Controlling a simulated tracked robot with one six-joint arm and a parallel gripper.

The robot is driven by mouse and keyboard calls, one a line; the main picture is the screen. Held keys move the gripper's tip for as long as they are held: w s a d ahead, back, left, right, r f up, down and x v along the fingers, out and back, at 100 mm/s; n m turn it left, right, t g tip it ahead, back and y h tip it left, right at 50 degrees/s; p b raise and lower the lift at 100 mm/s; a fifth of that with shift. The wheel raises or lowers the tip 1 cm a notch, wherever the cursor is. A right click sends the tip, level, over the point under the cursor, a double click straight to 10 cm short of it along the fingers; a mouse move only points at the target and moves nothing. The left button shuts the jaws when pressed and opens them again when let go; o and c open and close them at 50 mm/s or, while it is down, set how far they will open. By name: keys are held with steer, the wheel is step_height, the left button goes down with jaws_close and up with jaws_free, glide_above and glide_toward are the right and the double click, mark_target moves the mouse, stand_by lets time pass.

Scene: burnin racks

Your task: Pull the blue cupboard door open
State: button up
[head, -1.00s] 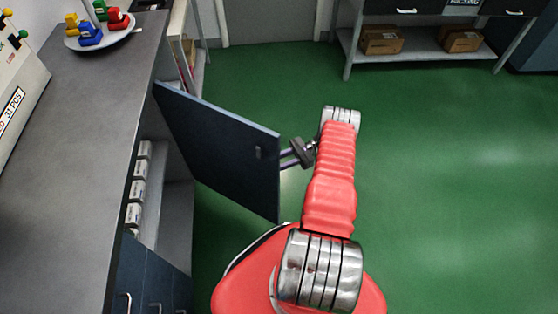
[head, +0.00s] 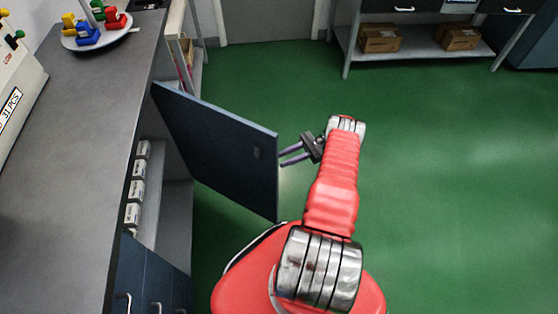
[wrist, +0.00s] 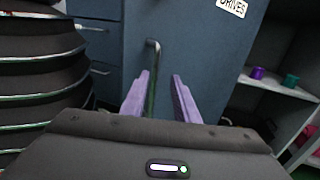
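The blue cupboard door (head: 215,145) stands swung well out from the cupboard under the grey counter in the head view, with shelves and white boxes showing behind it. In the wrist view the door (wrist: 200,55) fills the middle and carries a label reading "DRIVES". Its bar handle (wrist: 152,62) shows between the lines of my fingers. My gripper (head: 281,158) is on the outer side of the door, close to its free edge. In the wrist view my gripper (wrist: 160,78) has its two purple fingers apart, with nothing clamped between them.
The grey counter (head: 75,130) runs along the left, with a plate (head: 115,33) of coloured pieces on it. A bench with cardboard boxes (head: 380,38) on its lower shelf stands at the back. The green floor (head: 450,180) to the right is clear.

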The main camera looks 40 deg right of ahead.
steer(key=shift+v, duration=1.15)
steer(key=shift+c, duration=0.3)
